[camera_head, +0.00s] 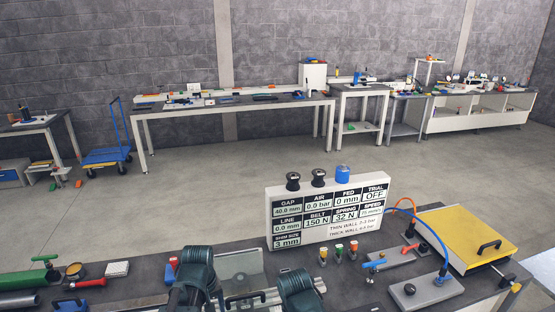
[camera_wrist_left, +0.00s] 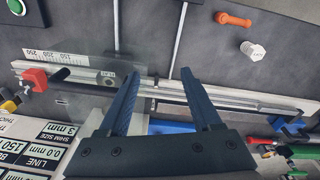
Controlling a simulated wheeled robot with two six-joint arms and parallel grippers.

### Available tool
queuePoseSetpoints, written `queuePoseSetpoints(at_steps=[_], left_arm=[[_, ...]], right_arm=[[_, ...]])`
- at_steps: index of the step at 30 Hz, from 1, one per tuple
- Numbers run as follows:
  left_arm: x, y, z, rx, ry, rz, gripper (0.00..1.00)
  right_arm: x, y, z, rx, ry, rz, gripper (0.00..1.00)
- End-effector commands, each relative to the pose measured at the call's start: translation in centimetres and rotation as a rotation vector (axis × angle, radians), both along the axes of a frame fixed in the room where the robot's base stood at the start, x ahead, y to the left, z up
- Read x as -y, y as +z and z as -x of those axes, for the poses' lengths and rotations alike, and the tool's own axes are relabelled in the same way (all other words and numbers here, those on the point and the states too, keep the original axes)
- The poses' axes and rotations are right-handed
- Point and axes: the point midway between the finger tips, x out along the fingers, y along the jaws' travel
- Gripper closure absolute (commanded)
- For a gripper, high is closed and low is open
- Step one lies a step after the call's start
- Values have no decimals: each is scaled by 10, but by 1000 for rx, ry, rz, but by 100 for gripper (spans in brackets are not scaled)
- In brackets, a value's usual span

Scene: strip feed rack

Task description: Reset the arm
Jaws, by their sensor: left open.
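My left gripper (camera_wrist_left: 153,66) shows in the left wrist view with its two dark fingers spread apart and nothing between the tips. It points over a long metal rail (camera_wrist_left: 225,97) with a ruler scale (camera_wrist_left: 56,56) at its left; I cannot tell how far above it is. In the head view, dark parts of my two arms rise at the bottom edge. No gripper fingers show there, and my right gripper is not seen in either view.
A white display board (camera_head: 330,232) stands on the dark bench, beside a yellow plate (camera_head: 458,232) and a grey block (camera_head: 408,296). A red clamp (camera_wrist_left: 36,79), orange bolt (camera_wrist_left: 233,19) and white hex piece (camera_wrist_left: 253,50) lie near the rail. Open floor (camera_head: 200,200) lies beyond.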

Motion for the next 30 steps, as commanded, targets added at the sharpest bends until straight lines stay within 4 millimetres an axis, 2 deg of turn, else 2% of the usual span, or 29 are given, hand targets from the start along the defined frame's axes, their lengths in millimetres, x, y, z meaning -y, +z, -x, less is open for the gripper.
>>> queuePoseSetpoints(at_steps=[1,8,9,15,21,25,30], left_arm=[[5,0,10,2,-92,-6,35],[19,0,36,11,-482,-29,35],[28,-7,38,3,-527,-34,35],[78,-28,58,-55,-660,-64,35],[115,-43,82,-104,-775,-98,35],[126,-47,90,-121,-813,-113,35],[128,-46,92,-126,-822,-116,35]], right_arm=[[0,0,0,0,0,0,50],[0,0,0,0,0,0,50],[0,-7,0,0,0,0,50],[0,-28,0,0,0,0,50],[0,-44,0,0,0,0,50],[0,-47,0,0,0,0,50],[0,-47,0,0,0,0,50]])
